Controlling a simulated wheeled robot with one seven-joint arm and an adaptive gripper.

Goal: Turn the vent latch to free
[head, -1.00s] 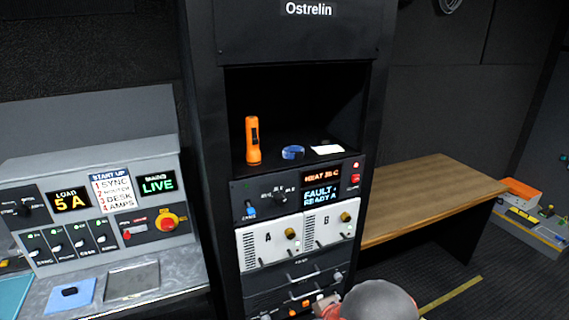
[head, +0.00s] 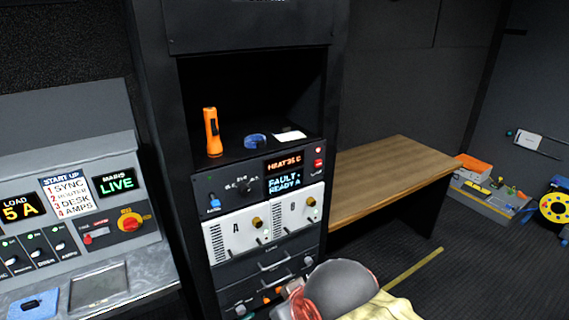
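I cannot make out which fitting is the vent latch. The dark equipment rack (head: 160,150) holds two white modules, A (head: 233,250) and B (head: 288,205), with slotted grilles and a brass knob each. A's brass knob (head: 257,223) and B's brass knob (head: 311,202) stand out from their faces. Above them a control panel (head: 205,183) has a blue-tipped switch, a dark selector and a display reading "FAULT" and "READY A". Below are a drawer-like panel with a handle and a lower panel with small knobs, partly hidden. My gripper is not in view.
A grey rounded shape (head: 340,282) with red and cream parts covers the rack's lower right; I cannot tell what it is. An orange flashlight (head: 212,132) and blue tape (head: 255,140) sit on the shelf. A control desk (head: 60,120) stands left, a wooden bench (head: 390,175) right.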

